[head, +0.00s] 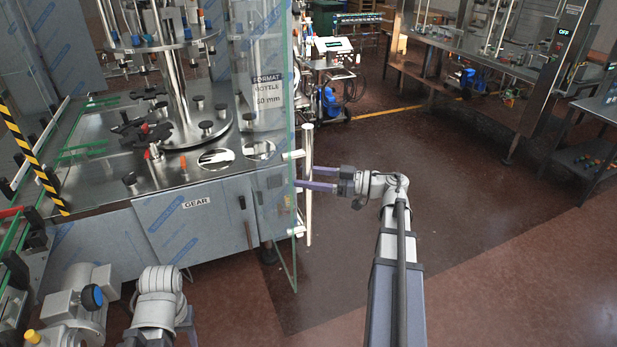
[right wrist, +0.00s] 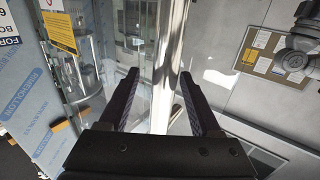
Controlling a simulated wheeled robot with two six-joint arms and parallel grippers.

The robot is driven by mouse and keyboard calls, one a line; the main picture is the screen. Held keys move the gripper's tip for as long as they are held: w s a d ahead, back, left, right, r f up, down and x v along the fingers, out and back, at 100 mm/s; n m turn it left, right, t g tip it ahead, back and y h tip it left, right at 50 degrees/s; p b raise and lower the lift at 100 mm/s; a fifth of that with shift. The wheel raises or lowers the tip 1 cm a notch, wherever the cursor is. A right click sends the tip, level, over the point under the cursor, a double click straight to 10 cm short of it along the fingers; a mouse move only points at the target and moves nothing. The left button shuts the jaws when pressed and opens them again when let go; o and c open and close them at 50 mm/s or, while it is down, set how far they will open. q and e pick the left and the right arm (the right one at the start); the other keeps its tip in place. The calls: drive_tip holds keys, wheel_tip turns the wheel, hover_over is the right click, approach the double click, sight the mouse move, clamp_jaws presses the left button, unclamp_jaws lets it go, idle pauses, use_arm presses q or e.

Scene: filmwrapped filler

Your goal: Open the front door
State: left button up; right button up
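The front door is a clear glass panel (head: 279,220) at the right front corner of the filling machine. Its upright pale handle bar (head: 308,205) stands off the glass on short mounts. My right gripper (head: 304,178) reaches the handle from the right with its two dark purple fingers apart. In the right wrist view, the handle bar (right wrist: 163,45) runs upright between the open fingertips (right wrist: 158,76); I cannot tell whether either finger touches it. My left arm is folded at the lower left of the head view, and its fingers do not show clearly.
The steel machine table (head: 95,170) carries a bottle carousel and black knobs. A cabinet panel marked GEAR (head: 195,215) is below. Dark floor (head: 460,200) is free to the right. A cart (head: 335,80) and a steel bench (head: 470,60) stand behind.

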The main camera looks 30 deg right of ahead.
drive_tip(key=shift+s, duration=0.15)
drive_tip(key=v, duration=0.7)
drive_tip(key=shift+s+d, duration=0.25)
drive_tip(key=shift+s, duration=0.05)
idle(0.3)
